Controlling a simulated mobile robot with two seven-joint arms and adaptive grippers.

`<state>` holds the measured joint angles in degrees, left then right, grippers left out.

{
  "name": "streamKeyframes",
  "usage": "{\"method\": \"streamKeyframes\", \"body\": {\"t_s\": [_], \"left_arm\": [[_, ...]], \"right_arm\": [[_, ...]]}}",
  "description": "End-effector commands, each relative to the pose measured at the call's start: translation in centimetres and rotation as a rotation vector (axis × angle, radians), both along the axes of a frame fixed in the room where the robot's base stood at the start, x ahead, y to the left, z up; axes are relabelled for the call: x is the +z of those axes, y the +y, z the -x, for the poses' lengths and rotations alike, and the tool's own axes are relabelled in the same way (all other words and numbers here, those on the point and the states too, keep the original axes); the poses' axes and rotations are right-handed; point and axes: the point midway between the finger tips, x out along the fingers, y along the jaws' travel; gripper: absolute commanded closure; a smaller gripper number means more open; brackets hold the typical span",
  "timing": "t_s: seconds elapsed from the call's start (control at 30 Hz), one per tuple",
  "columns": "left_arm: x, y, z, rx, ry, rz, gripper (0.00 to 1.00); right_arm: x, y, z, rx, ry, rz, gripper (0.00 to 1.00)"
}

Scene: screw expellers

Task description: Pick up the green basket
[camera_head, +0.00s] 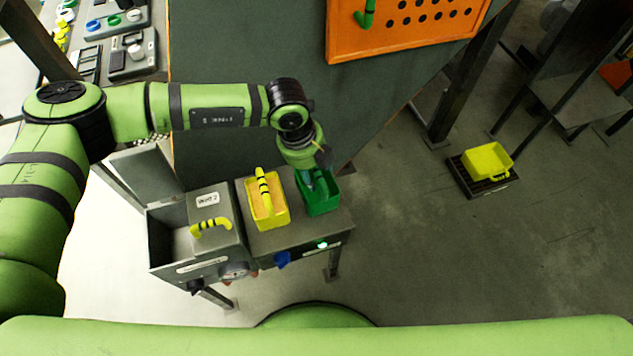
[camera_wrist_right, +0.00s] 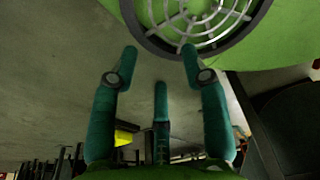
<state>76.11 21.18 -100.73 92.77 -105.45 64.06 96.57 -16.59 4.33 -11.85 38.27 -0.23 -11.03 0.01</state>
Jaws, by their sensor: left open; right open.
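The green basket (camera_head: 322,203) stands on the right end of a grey bench, beside a yellow basket. My left gripper (camera_head: 311,183) reaches down from above to the green basket, its fingertips at or inside the basket's opening. My own wrist and fingers hide part of the basket, and I cannot tell whether the fingers touch it. The left gripper is open. My right gripper (camera_wrist_right: 160,60) shows in the right wrist view, open and empty, away from the basket.
A yellow basket (camera_head: 268,212) with a striped handle stands close left of the green one. A grey box (camera_head: 172,246) with a yellow handle is further left. Another yellow basket (camera_head: 487,160) sits on a dark low stand to the right. An orange perforated panel (camera_head: 405,32) is behind.

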Motion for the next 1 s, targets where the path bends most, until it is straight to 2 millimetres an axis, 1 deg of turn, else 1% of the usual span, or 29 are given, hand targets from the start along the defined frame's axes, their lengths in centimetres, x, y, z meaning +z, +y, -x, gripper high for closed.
{"method": "streamKeyframes", "body": {"t_s": [0.23,0.27,0.3,0.37,0.4,0.77,0.87,1.0], "left_arm": [[-0.2,0.0,0.0,0.0,-0.001,0.0,0.48],[-0.2,0.0,0.0,0.0,-0.001,0.0,0.56],[-0.2,0.0,0.0,0.0,-0.001,0.0,0.72],[-0.2,0.0,0.0,0.0,-0.001,0.0,0.96],[-0.2,0.0,0.0,0.0,-0.001,0.0,1.0],[0.0,0.0,-0.1,0.0,-0.001,0.001,1.0],[0.5,-0.1,-0.1,0.0,-0.002,0.002,1.0],[2.0,-0.1,-0.1,0.0,-0.003,0.003,1.0]], "right_arm": [[0.2,-1.3,-1.9,-0.007,-0.027,0.015,0.54],[0.2,-1.4,-2.1,-0.007,-0.032,0.017,0.54],[0.3,-1.5,-2.3,-0.007,-0.036,0.017,0.54],[0.3,-1.6,-2.4,-0.006,-0.039,0.018,0.54],[0.3,-1.6,-2.5,-0.006,-0.04,0.018,0.54],[0.2,-1.2,-1.9,-0.004,-0.032,0.014,0.54],[0.1,-0.9,-1.7,-0.004,-0.028,0.009,0.54],[-0.1,-0.4,-1.7,-0.003,-0.028,0.003,0.54]]}}
